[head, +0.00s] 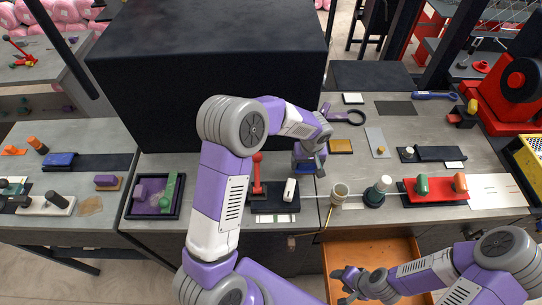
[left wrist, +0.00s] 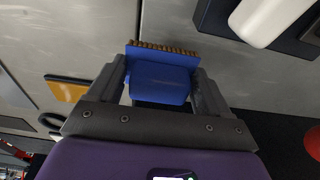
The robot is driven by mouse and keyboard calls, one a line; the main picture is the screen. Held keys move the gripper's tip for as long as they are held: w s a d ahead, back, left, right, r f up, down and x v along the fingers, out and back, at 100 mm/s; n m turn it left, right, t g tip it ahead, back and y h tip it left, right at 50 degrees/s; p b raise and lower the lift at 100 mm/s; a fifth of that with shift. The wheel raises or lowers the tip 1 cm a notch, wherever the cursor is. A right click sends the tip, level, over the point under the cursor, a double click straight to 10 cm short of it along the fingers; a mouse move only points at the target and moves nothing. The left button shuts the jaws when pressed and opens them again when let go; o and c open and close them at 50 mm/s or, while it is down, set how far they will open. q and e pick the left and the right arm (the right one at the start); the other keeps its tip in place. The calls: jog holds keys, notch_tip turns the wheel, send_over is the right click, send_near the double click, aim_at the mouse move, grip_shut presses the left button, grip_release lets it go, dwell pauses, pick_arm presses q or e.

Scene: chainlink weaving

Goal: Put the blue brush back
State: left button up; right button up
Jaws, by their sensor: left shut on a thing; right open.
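My left gripper (head: 309,166) is shut on the blue brush (head: 308,160) above the middle of the workbench. In the left wrist view the blue brush (left wrist: 160,80) sits between both fingers, with its brown bristles on the far edge. The arm partly hides the brush in the head view. My right gripper (head: 342,286) is open and empty at the lower right, over an orange-lined open drawer (head: 385,248).
A white-handled tool (head: 289,189) on a dark mat and a red-handled tool (head: 257,174) stand near the left gripper. A big black box (head: 150,90) stands behind.

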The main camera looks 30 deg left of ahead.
pick_arm(q)
jog(key=p, duration=0.2)
send_over(271, 161)
jog(key=d, duration=0.1)
jog(key=shift+s+d, duration=0.1)
jog(key=shift+s+a+r, duration=0.1)
jog(key=shift+a, duration=0.6)
notch_tip(271, 161, down, 3)
jog(key=shift+d+r, duration=0.1)
jog(key=shift+d, duration=0.05)
jog(key=shift+f, duration=0.25)
jog(key=shift+f, duration=0.3)
jog(key=o, duration=0.9)
jog(key=shift+r, duration=0.1)
